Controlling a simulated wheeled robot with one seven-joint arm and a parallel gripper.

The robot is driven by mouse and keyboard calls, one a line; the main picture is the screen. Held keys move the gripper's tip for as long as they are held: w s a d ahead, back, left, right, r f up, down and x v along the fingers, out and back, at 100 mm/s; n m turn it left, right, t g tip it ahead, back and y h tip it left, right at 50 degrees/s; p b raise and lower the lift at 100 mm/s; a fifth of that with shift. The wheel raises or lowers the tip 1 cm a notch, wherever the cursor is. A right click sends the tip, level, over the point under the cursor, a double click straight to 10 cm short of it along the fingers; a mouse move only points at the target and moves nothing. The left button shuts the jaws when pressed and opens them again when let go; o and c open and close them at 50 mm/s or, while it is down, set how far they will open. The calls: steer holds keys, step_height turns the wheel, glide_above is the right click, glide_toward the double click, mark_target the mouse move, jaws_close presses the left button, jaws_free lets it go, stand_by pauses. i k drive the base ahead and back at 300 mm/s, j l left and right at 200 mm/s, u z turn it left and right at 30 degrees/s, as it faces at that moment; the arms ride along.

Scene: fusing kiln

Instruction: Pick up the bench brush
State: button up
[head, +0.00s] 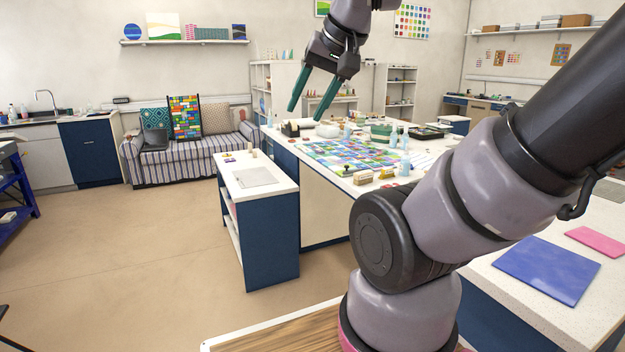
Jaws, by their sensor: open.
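My gripper (304,115) is open and empty, with its two green fingers pointing down and to the left. It is high in the picture, and its fingertips appear in front of the far part of the big worktable (312,180). I cannot pick out the bench brush with certainty. A small tan, block-like item (363,178) lies near the worktable's front edge and may be the brush, but it is too small to tell. A small yellowish item (387,174) lies just right of it.
A colourful glass panel (345,155) covers much of the worktable, with bottles (405,165) nearby. A low blue-and-white cabinet (270,240) stands at its left. Blue (535,268) and pink (597,240) sheets lie at right. The floor (130,255) at left is clear.

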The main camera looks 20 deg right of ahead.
mark_target(366, 177)
steer(key=i+j+z, duration=0.15)
steer(key=i+z, duration=0.25)
steer(key=i+j+z, duration=0.45)
steer(key=i, duration=0.15)
steer(key=i+j+z, duration=0.8)
steer(key=j, duration=0.2)
steer(key=i+j+z, duration=0.15)
steer(key=j+z, duration=0.25)
steer(key=j, duration=0.45)
steer(key=j+z, duration=0.4)
steer(key=j, duration=0.45)
